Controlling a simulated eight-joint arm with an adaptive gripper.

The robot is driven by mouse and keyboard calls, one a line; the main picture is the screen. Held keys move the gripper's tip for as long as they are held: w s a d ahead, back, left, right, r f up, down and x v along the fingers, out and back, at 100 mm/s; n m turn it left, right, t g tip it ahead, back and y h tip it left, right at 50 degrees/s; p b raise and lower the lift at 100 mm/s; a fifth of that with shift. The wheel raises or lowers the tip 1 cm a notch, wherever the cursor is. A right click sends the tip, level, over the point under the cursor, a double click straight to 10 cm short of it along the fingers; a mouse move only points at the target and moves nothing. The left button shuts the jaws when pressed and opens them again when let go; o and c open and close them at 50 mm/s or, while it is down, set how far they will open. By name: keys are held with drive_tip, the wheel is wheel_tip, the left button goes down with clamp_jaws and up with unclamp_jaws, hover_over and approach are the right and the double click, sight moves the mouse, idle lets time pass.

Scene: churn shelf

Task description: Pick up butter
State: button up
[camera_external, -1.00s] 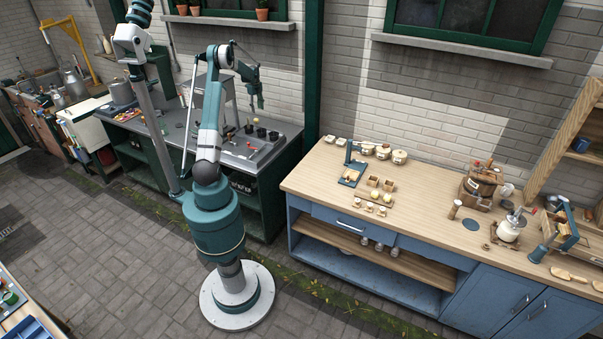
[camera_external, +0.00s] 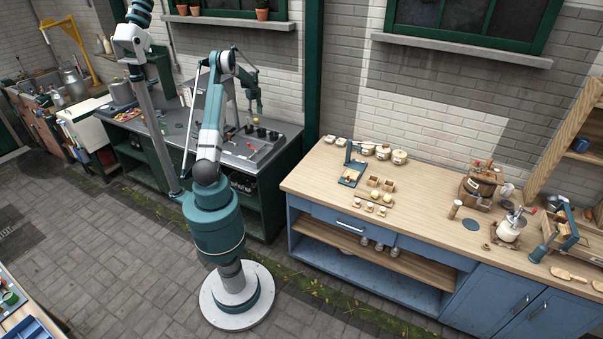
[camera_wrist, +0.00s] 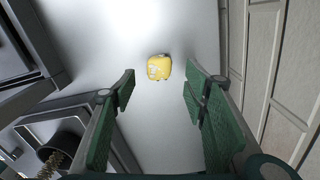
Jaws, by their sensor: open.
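A small yellow block with a pale marking, which looks like the butter (camera_wrist: 159,67), lies on a light grey surface in the upper middle of the wrist view. My gripper (camera_wrist: 157,76) is open, with one green finger to the left of the butter and one to the right. The fingers do not appear to touch it, and nothing is held between them. In the external view my gripper (camera_external: 257,104) hangs over the grey counter at the back. I cannot pick out the butter with certainty there.
The grey counter (camera_external: 190,120) carries dark cups (camera_external: 261,132) near my gripper. In the wrist view a dark round container (camera_wrist: 62,145) stands at lower left, and a panelled wall (camera_wrist: 280,80) is at right. A wooden-topped blue bench (camera_external: 420,200) stands apart at right.

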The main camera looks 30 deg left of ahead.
sight(256, 119)
drive_tip(key=shift+f, duration=0.55)
drive_tip(key=shift+f, duration=2.6)
drive_tip(key=c, duration=1)
